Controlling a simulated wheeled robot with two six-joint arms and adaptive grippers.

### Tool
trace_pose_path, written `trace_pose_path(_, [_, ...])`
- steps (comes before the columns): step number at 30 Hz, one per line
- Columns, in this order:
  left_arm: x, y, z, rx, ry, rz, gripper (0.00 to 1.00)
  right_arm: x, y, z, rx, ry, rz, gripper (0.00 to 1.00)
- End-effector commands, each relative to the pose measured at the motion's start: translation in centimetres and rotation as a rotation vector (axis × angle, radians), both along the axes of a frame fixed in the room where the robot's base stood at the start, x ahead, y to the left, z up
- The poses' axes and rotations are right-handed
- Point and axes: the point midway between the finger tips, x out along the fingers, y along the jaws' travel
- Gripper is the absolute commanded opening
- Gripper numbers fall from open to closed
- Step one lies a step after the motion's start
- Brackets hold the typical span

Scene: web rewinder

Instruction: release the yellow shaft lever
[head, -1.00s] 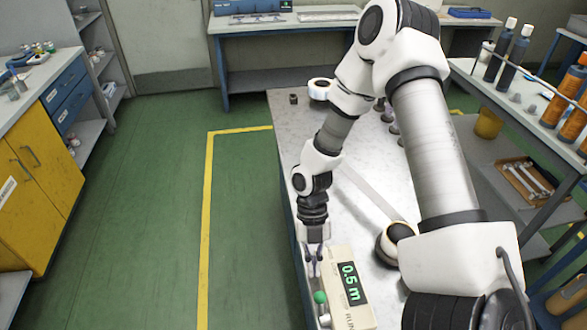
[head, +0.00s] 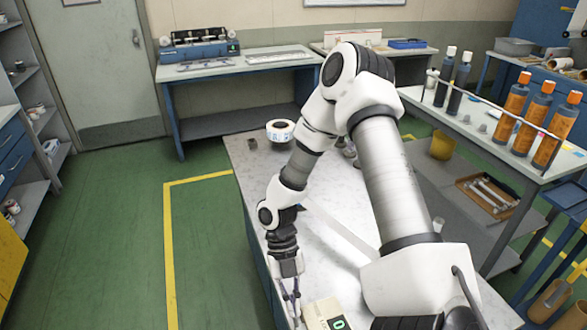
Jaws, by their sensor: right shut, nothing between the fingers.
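My right gripper (head: 292,303) points down at the bottom of the head view, just left of a cream box (head: 320,309) with a dark display. Its fingers are shut, with nothing seen between them. The box is cut off by the lower picture edge, and only part of a green digit shows. No yellow shaft lever can be made out; my right arm covers much of the bench. A white roll with blue marks (head: 280,130) stands at the bench's far end. My left gripper is not in view.
The pale bench top (head: 240,165) has a small dark cylinder (head: 252,143) near the roll. A side table (head: 480,125) at right carries orange bottles (head: 513,113) and dark bottles. A wrench tray (head: 488,194) lies on the shelf below. Green floor at left is clear.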

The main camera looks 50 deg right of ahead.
Motion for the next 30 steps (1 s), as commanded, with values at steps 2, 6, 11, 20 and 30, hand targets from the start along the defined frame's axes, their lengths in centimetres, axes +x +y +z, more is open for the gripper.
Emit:
trace_pose_path(2, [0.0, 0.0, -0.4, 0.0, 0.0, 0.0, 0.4, 0.9, -0.4, -0.4, -0.008, -0.023, -0.002, 0.0])
trace_pose_path(6, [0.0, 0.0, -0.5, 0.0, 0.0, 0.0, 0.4, 1.2, -0.6, -0.5, -0.009, -0.026, -0.002, 0.0])
trace_pose_path(11, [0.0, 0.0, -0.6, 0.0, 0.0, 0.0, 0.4, 1.3, -0.6, -0.5, -0.009, -0.026, 0.0, 0.0])
trace_pose_path(20, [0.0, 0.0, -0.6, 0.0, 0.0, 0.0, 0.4, 1.3, -0.6, -0.6, -0.01, -0.026, 0.0, 0.0])
trace_pose_path(30, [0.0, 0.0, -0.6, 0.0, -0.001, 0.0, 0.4, 2.3, -1.3, 2.0, -0.009, -0.028, 0.0, 0.0])
